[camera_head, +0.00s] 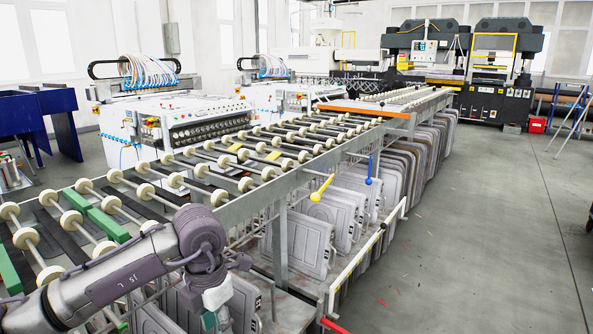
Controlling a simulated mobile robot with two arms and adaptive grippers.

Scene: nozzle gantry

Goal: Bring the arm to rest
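My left arm (120,272) comes in from the lower left, in front of the roller conveyor. It bends at a purple-grey joint (200,232) and turns down toward the bottom edge. Below the joint a pale wrist-end part (217,297) of my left gripper shows, but no fingertips can be made out, so I cannot tell whether it is open or shut. Nothing held can be seen. My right arm and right gripper are not in view.
The roller conveyor (300,163) runs from lower left to upper right, with grey panels (303,240) standing under it. A yellow-handled lever (321,188) and a blue-handled lever (370,168) stick up at its side. The floor (480,230) on the right is largely clear.

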